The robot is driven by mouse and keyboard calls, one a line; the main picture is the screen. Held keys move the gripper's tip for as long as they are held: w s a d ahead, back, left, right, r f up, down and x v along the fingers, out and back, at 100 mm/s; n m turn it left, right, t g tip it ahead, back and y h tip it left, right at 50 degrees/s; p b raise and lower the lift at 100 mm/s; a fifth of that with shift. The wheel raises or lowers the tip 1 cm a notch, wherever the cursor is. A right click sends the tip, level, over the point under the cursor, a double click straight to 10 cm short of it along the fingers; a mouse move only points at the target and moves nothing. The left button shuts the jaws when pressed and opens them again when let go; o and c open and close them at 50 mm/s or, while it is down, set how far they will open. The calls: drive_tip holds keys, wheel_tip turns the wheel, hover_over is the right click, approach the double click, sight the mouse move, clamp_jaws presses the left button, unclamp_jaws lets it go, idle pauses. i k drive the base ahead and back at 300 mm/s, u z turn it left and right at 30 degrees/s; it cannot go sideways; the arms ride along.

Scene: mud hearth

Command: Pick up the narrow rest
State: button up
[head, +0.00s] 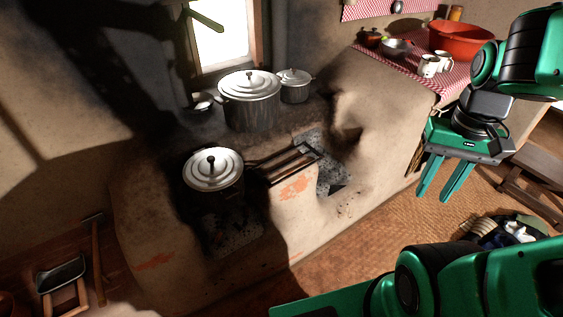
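A narrow, dark slatted rack (292,165), which looks like the narrow rest, lies on the mud hearth (345,195). It lies slantwise just right of the lidded pot (213,170), across the ledge above an orange-stained patch. Its left end is in shadow, and I cannot tell whether it touches the pot. My green gripper (435,197) is at the right, pointing down, well away from the rack. Its two fingers are apart with nothing between them.
A large lidded pot (250,100) and a smaller one (294,86) stand at the hearth's back. A red-checked cloth (450,82) holds a red basin (460,42), bowls and white mugs (429,66). A wooden stool (535,175) stands at right. Woven matting (385,220) covers the floor.

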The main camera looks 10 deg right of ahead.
sight(263, 177)
drive_tip(key=i, duration=0.9)
drive_tip(key=z, duration=0.1)
